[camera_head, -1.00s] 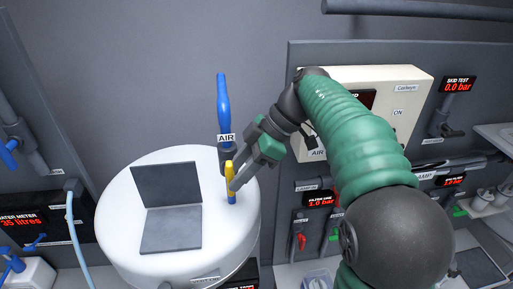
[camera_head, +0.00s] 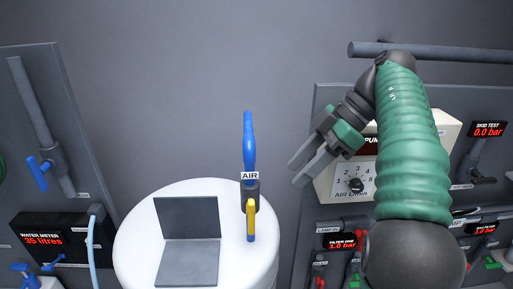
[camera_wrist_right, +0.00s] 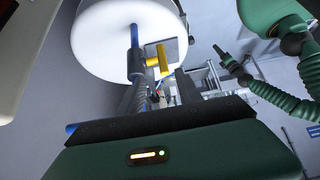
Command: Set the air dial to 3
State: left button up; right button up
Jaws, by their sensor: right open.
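The air dial (camera_head: 355,185) is a dark knob on a pale numbered face, marked "AIR L/min", on the front of the cream pump box (camera_head: 441,130). Its pointer is too small to read. My right gripper (camera_head: 294,175) is open and empty, left of the dial and apart from it; its fingers point left and down. My right arm covers part of the box. The dial does not show in the right wrist view. There, another green arm of mine shows at the right, with what looks like its gripper (camera_wrist_right: 226,58), too small to read.
A blue pipe with an "AIR" tag (camera_head: 250,176) and yellow lever (camera_head: 250,220) stands by the white drum (camera_head: 135,240). The wall space left of my gripper is clear.

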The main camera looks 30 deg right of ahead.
aim_at(356, 185)
jog(key=k, duration=1)
